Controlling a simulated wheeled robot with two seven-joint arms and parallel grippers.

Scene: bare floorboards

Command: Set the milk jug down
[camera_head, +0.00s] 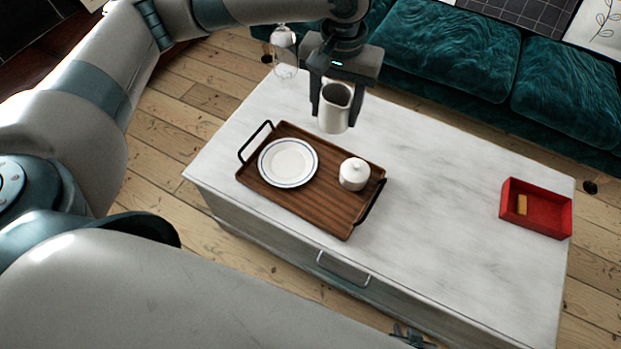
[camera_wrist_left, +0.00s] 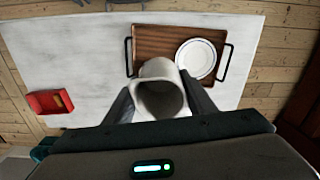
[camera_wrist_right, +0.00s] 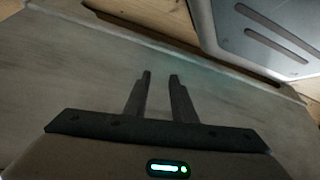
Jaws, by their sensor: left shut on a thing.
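The white milk jug (camera_head: 333,120) is upright between the fingers of my left gripper (camera_head: 336,106), which is shut on it. It is at the far side of the wooden tray (camera_head: 310,215), over the white tabletop; I cannot tell whether its base touches. In the left wrist view the jug (camera_wrist_left: 160,72) shows its open mouth and hides part of the tray's edge (camera_wrist_left: 150,42). My right gripper (camera_wrist_right: 160,76) is open and empty, its fingers slightly apart, low by the front of the table.
A blue-rimmed plate (camera_head: 288,162) and a lidded white pot (camera_head: 354,174) stand on the tray. A red box (camera_head: 545,210) with a small yellowish block is at the right. A clear glass (camera_head: 285,50) is at the back left. The tabletop's middle (camera_head: 440,190) is clear.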

